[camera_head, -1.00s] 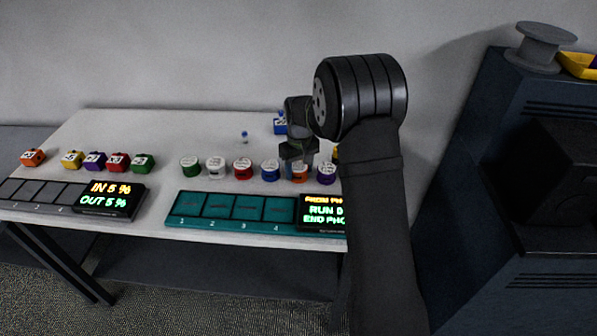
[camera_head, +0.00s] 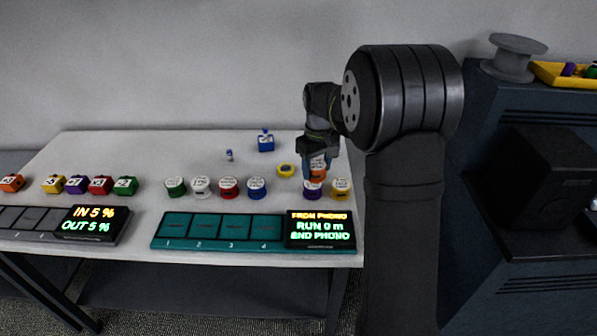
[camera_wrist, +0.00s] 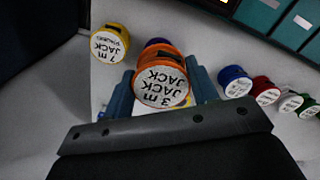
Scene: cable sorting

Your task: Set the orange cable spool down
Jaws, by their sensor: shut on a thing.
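The orange cable spool (camera_head: 318,174) is held between the fingers of my gripper (camera_head: 319,160), above the table. In the wrist view its white label, reading 3 m JACK JACK, faces the camera (camera_wrist: 162,87), and the blue fingers of my gripper (camera_wrist: 162,92) stand on both sides of it. In the head view it appears just above and behind the purple spool (camera_head: 313,191); I cannot tell the exact gap.
A yellow spool (camera_head: 341,188) stands right of the purple one. Blue (camera_head: 256,188), red (camera_head: 228,188), white and green spools stand left. A yellow ring (camera_head: 286,170) lies behind the row. The teal slotted tray (camera_head: 204,244) is in front. The back of the white table (camera_head: 130,150) is mostly clear.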

